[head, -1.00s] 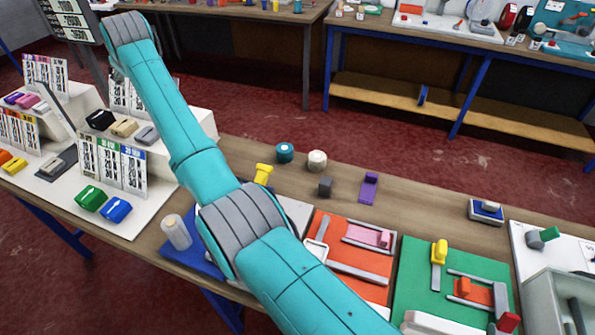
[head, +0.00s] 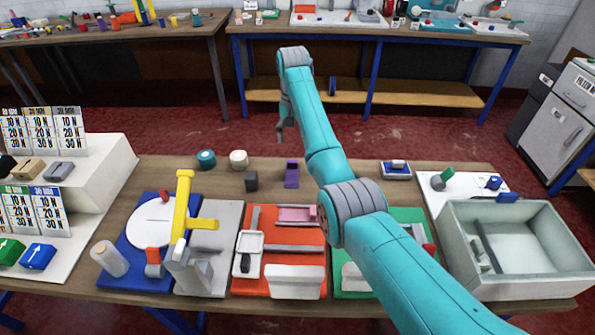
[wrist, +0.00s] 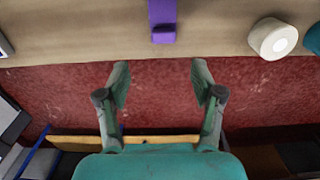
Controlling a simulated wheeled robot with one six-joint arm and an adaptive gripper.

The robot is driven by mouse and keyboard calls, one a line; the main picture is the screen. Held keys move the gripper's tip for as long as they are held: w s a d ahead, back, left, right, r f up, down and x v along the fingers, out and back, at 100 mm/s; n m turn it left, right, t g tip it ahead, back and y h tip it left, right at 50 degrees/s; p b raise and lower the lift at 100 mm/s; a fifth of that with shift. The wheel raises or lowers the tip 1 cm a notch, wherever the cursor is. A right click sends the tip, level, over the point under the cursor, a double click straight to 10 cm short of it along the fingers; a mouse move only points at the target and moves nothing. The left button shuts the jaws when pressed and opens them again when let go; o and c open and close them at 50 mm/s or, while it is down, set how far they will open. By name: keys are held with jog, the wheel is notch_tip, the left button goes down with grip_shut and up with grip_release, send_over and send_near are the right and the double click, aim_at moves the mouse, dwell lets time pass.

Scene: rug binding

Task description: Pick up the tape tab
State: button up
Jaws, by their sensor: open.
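My gripper (wrist: 160,88) is open and empty in the wrist view, with its two fingers apart over the red floor beyond the table edge. In the head view only a small part of it shows below the arm's far end. A purple piece (head: 291,174) with a raised block at one end lies near the back edge of the table; it also shows in the wrist view (wrist: 162,18), apart from the fingertips. I cannot tell for sure which piece is the tape tab.
Teal (head: 206,159) and white (head: 238,160) rolls and a dark cube (head: 251,181) stand left of the purple piece. Red-orange (head: 281,249) and blue (head: 132,257) fixture boards fill the front. A grey bin (head: 470,283) is at right. My arm hides part of the green board (head: 405,215).

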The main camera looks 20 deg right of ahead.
aim_at(292, 160)
notch_tip(292, 160, down, 4)
jog(key=shift+r, duration=0.1)
jog(key=shift+w+a+f, duration=0.1)
jog(key=shift+a+f, duration=0.05)
jog(key=shift+f, duration=1.4)
jog(key=shift+a+f, duration=0.1)
jog(key=shift+f, duration=1.45)
jog(key=c, duration=1.1)
